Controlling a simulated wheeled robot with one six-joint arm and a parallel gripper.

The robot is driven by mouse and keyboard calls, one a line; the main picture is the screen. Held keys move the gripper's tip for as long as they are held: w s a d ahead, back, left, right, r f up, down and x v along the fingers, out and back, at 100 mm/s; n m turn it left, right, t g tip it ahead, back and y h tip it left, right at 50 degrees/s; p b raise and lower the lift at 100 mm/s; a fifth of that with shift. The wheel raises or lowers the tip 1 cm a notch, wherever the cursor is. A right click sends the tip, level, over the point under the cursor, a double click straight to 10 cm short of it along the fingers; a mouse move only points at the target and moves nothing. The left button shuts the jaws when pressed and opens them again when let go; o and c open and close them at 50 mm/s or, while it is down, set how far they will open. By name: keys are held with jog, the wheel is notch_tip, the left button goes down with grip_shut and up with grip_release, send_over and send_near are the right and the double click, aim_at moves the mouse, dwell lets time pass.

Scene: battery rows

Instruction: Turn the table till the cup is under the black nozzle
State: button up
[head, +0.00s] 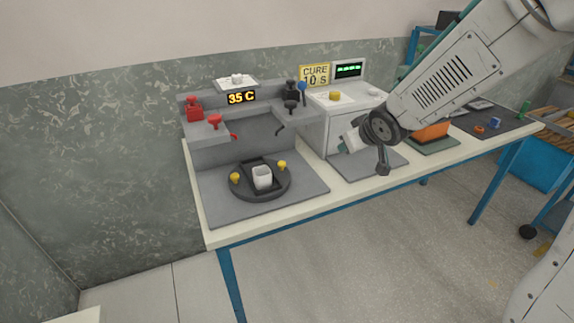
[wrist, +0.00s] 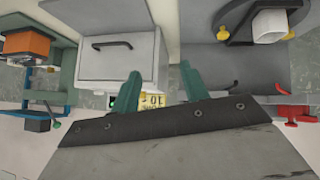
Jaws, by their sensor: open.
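The round dark turntable (head: 243,193) sits on a grey mat in front of the dispenser, with yellow knobs (head: 235,178) and (head: 282,165) on its left and right. The white cup (head: 262,177) stands upright on the turntable's near side. The black nozzle (head: 279,125) is at the dispenser's right, the red nozzle (head: 233,136) at its left. The cup is out in front of both, under neither. My gripper (head: 364,163) is right of the turntable, apart from it, open and empty. In the wrist view its green fingers (wrist: 160,72) are spread; the cup (wrist: 270,25) shows upper right.
The dispenser shows a 35 C display (head: 241,97). A white box-shaped oven (wrist: 118,58) with a handle stands right of it, near my gripper, with a cure sign (head: 315,75) behind. An orange block (head: 432,131) lies further right. The mat's front is clear.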

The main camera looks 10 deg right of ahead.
jog(key=w+a+f+n+t+y, duration=0.1)
jog(key=w+a+f+n+y, duration=0.15)
jog(key=w+a+f, duration=0.25)
jog(key=n+y, duration=0.1)
jog(key=y, duration=0.4)
send_near(284, 164)
jog(key=shift+w+a+f, duration=0.1)
jog(key=shift+w+f, duration=0.2)
jog(key=shift+f, duration=0.05)
jog(key=shift+y, duration=0.25)
jog(key=x, duration=0.7)
jog(key=shift+w+a, duration=0.2)
jog(key=shift+w, duration=0.1)
jog(key=shift+c, duration=0.4)
grip_shut()
